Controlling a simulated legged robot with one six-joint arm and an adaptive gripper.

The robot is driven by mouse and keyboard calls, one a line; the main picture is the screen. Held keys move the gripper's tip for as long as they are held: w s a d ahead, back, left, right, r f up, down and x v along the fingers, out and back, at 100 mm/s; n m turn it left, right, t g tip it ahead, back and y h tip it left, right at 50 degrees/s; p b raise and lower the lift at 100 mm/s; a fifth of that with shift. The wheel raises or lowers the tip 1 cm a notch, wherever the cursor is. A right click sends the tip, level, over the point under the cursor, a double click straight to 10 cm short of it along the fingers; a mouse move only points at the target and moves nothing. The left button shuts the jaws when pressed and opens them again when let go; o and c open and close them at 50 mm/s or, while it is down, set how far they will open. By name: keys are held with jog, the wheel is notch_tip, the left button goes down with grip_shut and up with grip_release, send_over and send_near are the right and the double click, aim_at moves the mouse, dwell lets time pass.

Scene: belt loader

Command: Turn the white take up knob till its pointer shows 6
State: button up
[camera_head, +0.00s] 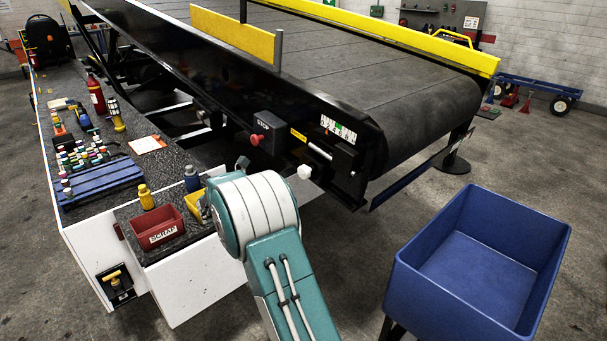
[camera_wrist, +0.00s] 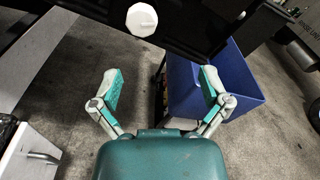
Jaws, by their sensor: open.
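The white take up knob (camera_head: 304,172) sits on the side of the black belt loader frame, below a small numbered scale (camera_head: 338,130). The scale's digits are too small to read surely, and I cannot tell where its pointer stands. In the wrist view the knob (camera_wrist: 142,19) is a white faceted disc near the top, ahead of my gripper. My gripper (camera_wrist: 160,90) is open and empty, its two fingers spread apart. The knob lies beyond the fingertips and is not touched.
A dark control box with a red stop button (camera_head: 256,139) is left of the knob. A blue bin (camera_head: 537,218) stands at the right. A workbench (camera_head: 200,250) with a red scrap tray (camera_head: 158,239) stands at the left.

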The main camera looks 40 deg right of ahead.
aim_at(302, 174)
jog(key=w+d, duration=0.1)
jog(key=d, duration=0.3)
jog(key=w+d+f+n, duration=0.1)
jog(key=d, duration=0.2)
jog(key=w+d+f+n+t+h, duration=0.1)
jog(key=d, duration=0.3)
jog(key=shift+d, duration=0.35)
jog(key=shift+a, duration=0.1)
jog(key=c, duration=1.1)
